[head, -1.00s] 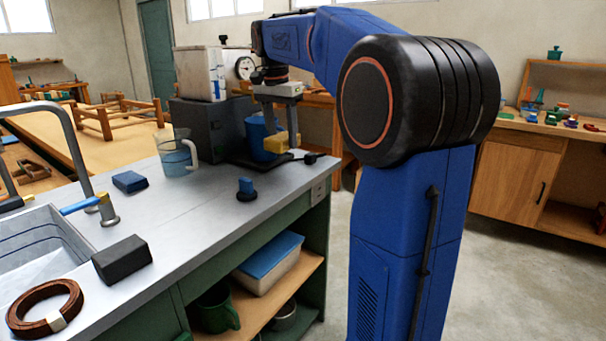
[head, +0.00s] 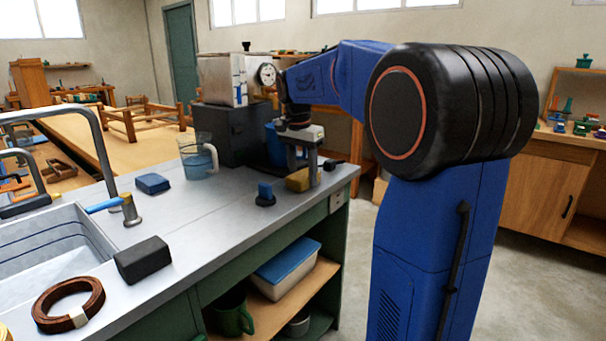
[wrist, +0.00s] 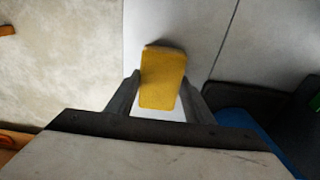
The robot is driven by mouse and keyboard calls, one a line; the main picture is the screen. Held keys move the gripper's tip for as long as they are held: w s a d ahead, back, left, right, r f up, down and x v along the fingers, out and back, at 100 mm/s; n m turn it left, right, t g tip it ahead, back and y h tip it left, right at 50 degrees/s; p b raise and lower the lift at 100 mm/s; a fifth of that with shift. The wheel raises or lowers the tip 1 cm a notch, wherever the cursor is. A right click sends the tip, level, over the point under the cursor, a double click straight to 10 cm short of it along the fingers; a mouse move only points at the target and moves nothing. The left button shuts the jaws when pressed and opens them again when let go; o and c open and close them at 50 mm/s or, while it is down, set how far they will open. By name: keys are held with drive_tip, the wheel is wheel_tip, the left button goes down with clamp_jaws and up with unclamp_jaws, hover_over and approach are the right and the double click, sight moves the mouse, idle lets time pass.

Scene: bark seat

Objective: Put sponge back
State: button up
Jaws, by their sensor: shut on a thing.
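A yellow sponge (wrist: 162,78) is between the two fingers of my gripper (wrist: 160,98) in the wrist view, and my gripper is shut on it. In the head view the sponge (head: 298,180) is at the right end of the grey worktop (head: 215,205), low over or on its surface; I cannot tell whether it touches. My gripper (head: 302,178) points down there, partly in front of the sponge.
A clear jug (head: 198,158), a dark box (head: 228,133) and a blue container (head: 276,146) stand behind. A blue block (head: 152,184), a black block (head: 142,260) and the sink (head: 55,250) are further left.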

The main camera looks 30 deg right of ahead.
sight(300, 176)
drive_tip(key=o, duration=1.1)
drive_tip(key=shift+f, duration=0.1)
wheel_tip(300, 176, up, 12)
drive_tip(key=a, duration=0.1)
drive_tip(key=shift+s+a, duration=0.2)
drive_tip(key=shift+s, duration=0.1)
drive_tip(key=s+a+f+n+t, duration=0.1)
drive_tip(key=s+a+f+n, duration=0.3)
drive_tip(key=s+f, duration=0.4)
drive_tip(key=s+a+f+n+t+y, duration=0.1)
drive_tip(key=s+a+f+n+t, duration=0.1)
drive_tip(key=s+a+f+n, duration=0.3)
drive_tip(key=s+a+f+n+t, duration=0.1)
drive_tip(key=s+a+f+n, duration=0.4)
drive_tip(key=s+f, duration=0.8)
drive_tip(key=s, duration=0.3)
drive_tip(key=shift+s, duration=0.25)
